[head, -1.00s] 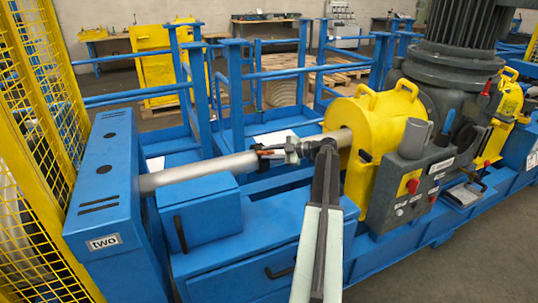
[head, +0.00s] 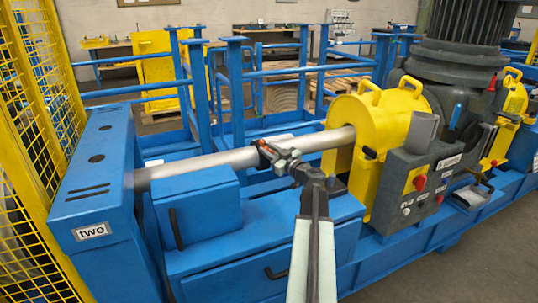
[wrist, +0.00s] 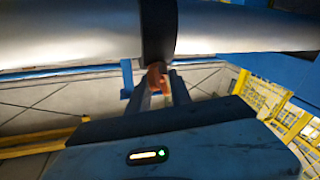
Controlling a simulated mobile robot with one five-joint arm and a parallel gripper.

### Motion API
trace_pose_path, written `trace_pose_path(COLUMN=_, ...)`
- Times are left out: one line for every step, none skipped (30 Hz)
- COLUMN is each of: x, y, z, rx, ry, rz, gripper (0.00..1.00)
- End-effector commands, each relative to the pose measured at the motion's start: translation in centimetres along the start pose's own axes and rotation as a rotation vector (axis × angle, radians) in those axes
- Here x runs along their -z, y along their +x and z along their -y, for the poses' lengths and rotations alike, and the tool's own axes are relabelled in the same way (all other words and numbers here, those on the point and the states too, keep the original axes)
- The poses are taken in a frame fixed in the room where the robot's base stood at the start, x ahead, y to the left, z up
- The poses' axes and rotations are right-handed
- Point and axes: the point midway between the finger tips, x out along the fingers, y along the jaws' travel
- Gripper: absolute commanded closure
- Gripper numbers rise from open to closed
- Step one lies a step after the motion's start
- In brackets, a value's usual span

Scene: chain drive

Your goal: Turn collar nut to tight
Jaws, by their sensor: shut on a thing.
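A thick silver shaft (head: 212,164) runs from the blue housing to the yellow guard. A dark collar nut (wrist: 158,30) wraps around the shaft in the wrist view, with an orange-brown lug (wrist: 156,77) projecting from its underside. My gripper (wrist: 163,86) is shut on this lug, its fingers on either side. In the head view my gripper (head: 268,154) is at the near side of the shaft, around its middle. It hides most of the collar there. No tight mark is readable.
A blue housing labelled two (head: 93,231) stands at the left, beside a yellow mesh fence (head: 30,100). A blue box (head: 200,207) sits below the shaft. The yellow guard (head: 378,150) and grey control box (head: 415,185) stand to the right. Blue rails (head: 265,71) stand behind.

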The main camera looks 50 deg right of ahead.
Motion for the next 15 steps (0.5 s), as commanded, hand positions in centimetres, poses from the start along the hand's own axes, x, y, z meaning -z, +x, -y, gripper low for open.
trace_pose_path(x=-0.05, y=-0.17, z=0.46, rx=-0.032, ry=0.03, rz=-0.002, gripper=1.0)
trace_pose_path(x=-0.04, y=-0.17, z=0.47, rx=-0.054, ry=0.047, rz=-0.002, gripper=1.0)
trace_pose_path(x=-0.01, y=-0.16, z=0.5, rx=-0.083, ry=0.072, rz=-0.002, gripper=1.0)
trace_pose_path(x=0.03, y=-0.13, z=0.54, rx=-0.104, ry=0.091, rz=-0.002, gripper=1.0)
trace_pose_path(x=0.05, y=-0.1, z=0.59, rx=-0.125, ry=0.109, rz=-0.002, gripper=1.0)
trace_pose_path(x=0.08, y=-0.1, z=0.61, rx=-0.155, ry=0.134, rz=-0.002, gripper=1.0)
trace_pose_path(x=0.11, y=-0.09, z=0.63, rx=-0.176, ry=0.152, rz=-0.002, gripper=1.0)
trace_pose_path(x=0.15, y=-0.05, z=0.67, rx=-0.198, ry=0.171, rz=-0.002, gripper=1.0)
trace_pose_path(x=0.17, y=-0.01, z=0.72, rx=-0.226, ry=0.195, rz=-0.002, gripper=1.0)
trace_pose_path(x=0.2, y=-0.01, z=0.71, rx=-0.248, ry=0.213, rz=-0.002, gripper=1.0)
trace_pose_path(x=0.23, y=0.02, z=0.73, rx=-0.269, ry=0.231, rz=-0.002, gripper=1.0)
trace_pose_path(x=0.26, y=0.07, z=0.78, rx=-0.297, ry=0.255, rz=-0.002, gripper=1.0)
trace_pose_path(x=0.29, y=0.09, z=0.79, rx=-0.317, ry=0.272, rz=-0.002, gripper=1.0)
trace_pose_path(x=0.31, y=0.1, z=0.78, rx=-0.337, ry=0.289, rz=-0.002, gripper=1.0)
trace_pose_path(x=0.33, y=0.15, z=0.82, rx=-0.363, ry=0.311, rz=-0.002, gripper=1.0)
